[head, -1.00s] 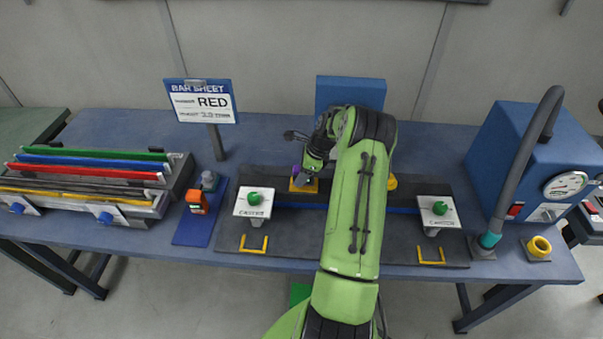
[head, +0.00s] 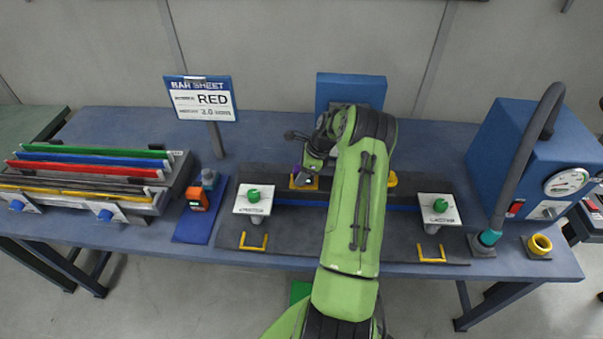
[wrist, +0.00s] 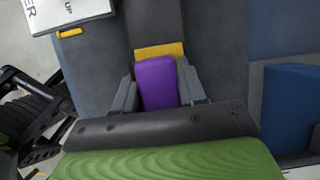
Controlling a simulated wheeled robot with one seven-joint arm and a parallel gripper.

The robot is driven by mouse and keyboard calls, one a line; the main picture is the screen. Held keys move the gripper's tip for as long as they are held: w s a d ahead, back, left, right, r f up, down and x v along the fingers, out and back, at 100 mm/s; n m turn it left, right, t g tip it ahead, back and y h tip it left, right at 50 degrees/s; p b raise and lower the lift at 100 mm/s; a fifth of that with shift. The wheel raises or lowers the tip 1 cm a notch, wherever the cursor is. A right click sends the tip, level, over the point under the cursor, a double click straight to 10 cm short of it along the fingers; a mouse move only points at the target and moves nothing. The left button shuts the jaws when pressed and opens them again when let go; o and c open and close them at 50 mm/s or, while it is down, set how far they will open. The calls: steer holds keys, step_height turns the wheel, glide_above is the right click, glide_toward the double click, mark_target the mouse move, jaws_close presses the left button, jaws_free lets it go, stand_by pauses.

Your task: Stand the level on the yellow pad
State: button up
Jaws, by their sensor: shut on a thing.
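The level, a purple block (wrist: 157,83), is between the two grey fingers of my gripper (wrist: 158,92) in the wrist view. The gripper is shut on it. In the head view only a sliver of purple (head: 298,169) shows beside my gripper (head: 305,177). The yellow pad (wrist: 160,50) shows just beyond the level in the wrist view, and it also shows around the fingertips in the head view (head: 312,184). The level is at or just over the pad; whether its underside touches is hidden.
A second yellow piece (head: 392,180) is partly hidden by my arm. White clamp plates with green knobs stand left (head: 253,200) and right (head: 439,208). A blue block (head: 350,90) stands behind. An orange device (head: 197,198) is on a blue mat at the left.

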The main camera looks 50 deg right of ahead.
steer(key=o, duration=1.2)
steer(key=shift+f, duration=0.1)
steer(key=p+v, duration=0.1)
steer(key=v, duration=1.4)
steer(key=shift+d+r, duration=0.1)
steer(key=shift+r, duration=0.3)
steer(key=a+r+n+h, duration=0.1)
steer(key=a+r+n, duration=0.3)
steer(key=a, duration=0.4)
steer(key=a+r+n+g+h, duration=0.1)
steer(key=a+r+n, duration=0.4)
steer(key=a, duration=0.2)
steer(key=a+r+n+h, duration=0.1)
steer(key=a+r+n, duration=0.3)
steer(key=a, duration=0.4)
steer(key=s+a+n+t, duration=0.1)
steer(key=s+a+n, duration=0.3)
steer(key=s+n, duration=0.1)
steer(key=s+a+n+t, duration=0.1)
steer(key=s+a+n, duration=0.4)
steer(key=s, duration=0.1)
steer(key=s+a+r+n+t, duration=0.1)
steer(key=s+a+n, duration=0.4)
steer(key=s, duration=0.1)
steer(key=shift+a, duration=0.1)
